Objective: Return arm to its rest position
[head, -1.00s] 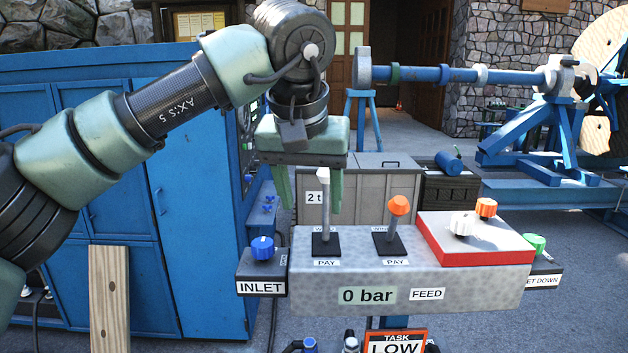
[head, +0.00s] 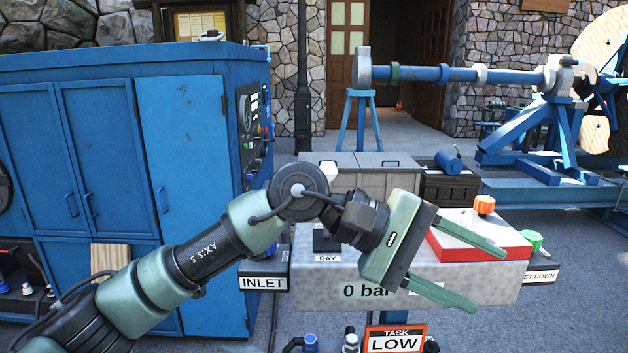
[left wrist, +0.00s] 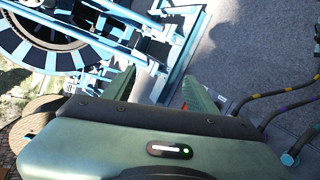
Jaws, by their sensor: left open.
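My left gripper (head: 487,277) is open, with its two green fingers spread and pointing right in front of the grey control box (head: 345,282) in the head view. Nothing shows between the fingers. My left arm comes in low from the left and hides much of the box, including most of its levers. The open fingers also show in the left wrist view (left wrist: 160,90), with nothing held. My right gripper is in neither view.
A red-edged panel with an orange knob (head: 484,204) sits on the box's right part. A green knob (head: 533,241) is at its right end. A blue cabinet (head: 190,150) stands left. A blue reel stand (head: 540,135) is at the back right. Grey ground (head: 570,320) is clear at right.

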